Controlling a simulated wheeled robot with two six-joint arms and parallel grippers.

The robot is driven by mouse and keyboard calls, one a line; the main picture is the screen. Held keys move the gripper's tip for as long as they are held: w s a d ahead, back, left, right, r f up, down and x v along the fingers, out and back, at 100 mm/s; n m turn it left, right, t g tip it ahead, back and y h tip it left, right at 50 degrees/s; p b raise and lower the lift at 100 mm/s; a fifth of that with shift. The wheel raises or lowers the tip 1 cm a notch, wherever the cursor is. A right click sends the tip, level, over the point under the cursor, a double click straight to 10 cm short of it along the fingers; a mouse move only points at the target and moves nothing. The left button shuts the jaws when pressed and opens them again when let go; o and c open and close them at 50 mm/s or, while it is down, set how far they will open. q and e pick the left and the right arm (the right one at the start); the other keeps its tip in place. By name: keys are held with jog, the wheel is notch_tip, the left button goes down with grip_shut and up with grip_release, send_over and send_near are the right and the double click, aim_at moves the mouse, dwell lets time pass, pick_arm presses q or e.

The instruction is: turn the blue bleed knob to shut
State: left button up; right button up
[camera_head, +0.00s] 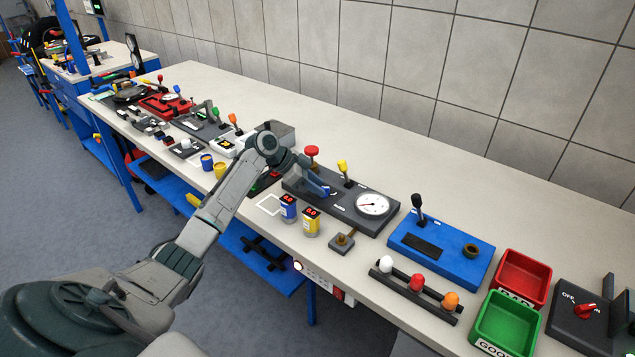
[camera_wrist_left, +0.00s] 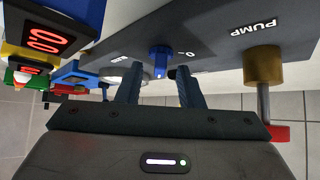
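The blue bleed knob (camera_wrist_left: 160,62) is on a dark grey panel (camera_wrist_left: 210,35), with small markings on both sides of it that I cannot fully read. It also shows, partly hidden, in the head view (camera_head: 325,191), right at my left gripper (camera_head: 316,186). In the left wrist view my left gripper (camera_wrist_left: 158,76) is open, its two fingers apart with the knob lying between and just beyond the tips. I see no clear contact. The dark panel in the head view (camera_head: 345,213) also carries a white gauge (camera_head: 372,205). My right gripper is not in view.
A red-topped pump handle (camera_head: 312,151) and a yellow lever (camera_head: 342,166) rise from the panel. Blue (camera_head: 288,207) and yellow (camera_head: 311,221) display blocks stand in front. A brass-topped post (camera_head: 343,240) and a blue box (camera_head: 440,250) are to the right. The back of the bench is clear.

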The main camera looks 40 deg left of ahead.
pick_arm(q)
jog(key=shift+w+d+f, duration=0.1)
jog(key=shift+f, duration=0.2)
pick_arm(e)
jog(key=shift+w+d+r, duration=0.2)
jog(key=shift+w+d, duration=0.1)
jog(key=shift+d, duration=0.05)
